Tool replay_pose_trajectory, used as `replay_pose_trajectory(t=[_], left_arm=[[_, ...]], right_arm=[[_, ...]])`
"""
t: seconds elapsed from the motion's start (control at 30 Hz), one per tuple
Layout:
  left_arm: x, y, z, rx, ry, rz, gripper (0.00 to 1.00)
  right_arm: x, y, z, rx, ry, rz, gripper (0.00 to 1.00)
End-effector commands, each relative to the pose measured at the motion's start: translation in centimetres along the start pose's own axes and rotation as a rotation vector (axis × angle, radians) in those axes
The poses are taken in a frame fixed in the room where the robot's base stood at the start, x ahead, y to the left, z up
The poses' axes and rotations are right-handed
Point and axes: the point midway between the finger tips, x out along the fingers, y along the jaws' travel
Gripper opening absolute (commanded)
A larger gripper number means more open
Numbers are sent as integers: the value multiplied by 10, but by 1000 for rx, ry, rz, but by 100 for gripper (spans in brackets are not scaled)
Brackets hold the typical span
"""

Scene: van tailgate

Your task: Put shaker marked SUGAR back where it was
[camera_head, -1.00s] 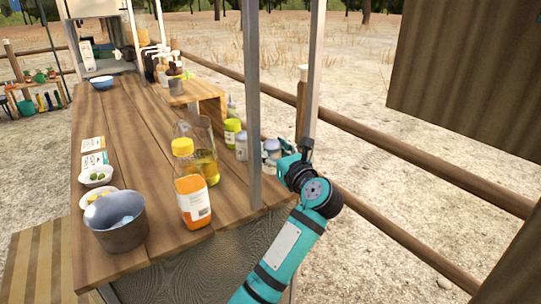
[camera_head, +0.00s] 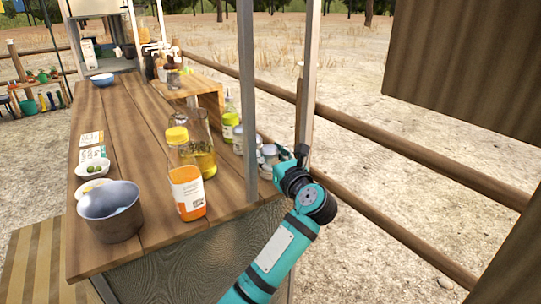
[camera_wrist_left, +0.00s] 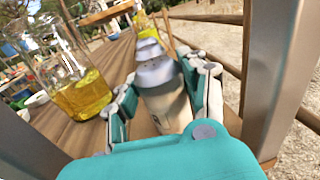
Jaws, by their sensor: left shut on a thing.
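My left gripper (camera_head: 279,160) is at the right edge of the wooden counter, behind the metal post in the head view. In the left wrist view its fingers are closed around a pale shaker with a grey metal top (camera_wrist_left: 163,106), which looks upright. I cannot read any marking on it, so I cannot tell if it is SUGAR. Similar shakers (camera_head: 240,139) stand close by, partly hidden by the post. Whether the held shaker touches the counter is not clear. My right gripper is not in view.
A glass jug of yellow oil (camera_head: 205,163) and an orange-labelled bottle (camera_head: 187,194) stand left of the post (camera_head: 249,100). A metal pot (camera_head: 112,212) sits at the front left. A small wooden riser (camera_head: 211,98) stands farther back. The middle of the counter (camera_head: 130,125) is mostly clear.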

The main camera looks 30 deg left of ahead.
Motion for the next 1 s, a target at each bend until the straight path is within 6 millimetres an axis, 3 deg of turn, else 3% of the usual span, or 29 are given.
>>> replay_pose_trajectory(t=[0.03,0.07,0.23,0.57,0.63,1.0], left_arm=[[0,0,-1,0,0,0,8],[0,0,-1,0,0,0,46],[0,0,-1,0,0,0,66],[0,0,2,1,-1,1,66],[-1,0,4,1,-1,1,66],[-81,0,1,-2,5,-2,66]], right_arm=[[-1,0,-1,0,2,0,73],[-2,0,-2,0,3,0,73],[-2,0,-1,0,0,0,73],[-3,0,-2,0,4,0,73],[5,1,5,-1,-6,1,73],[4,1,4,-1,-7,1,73]])
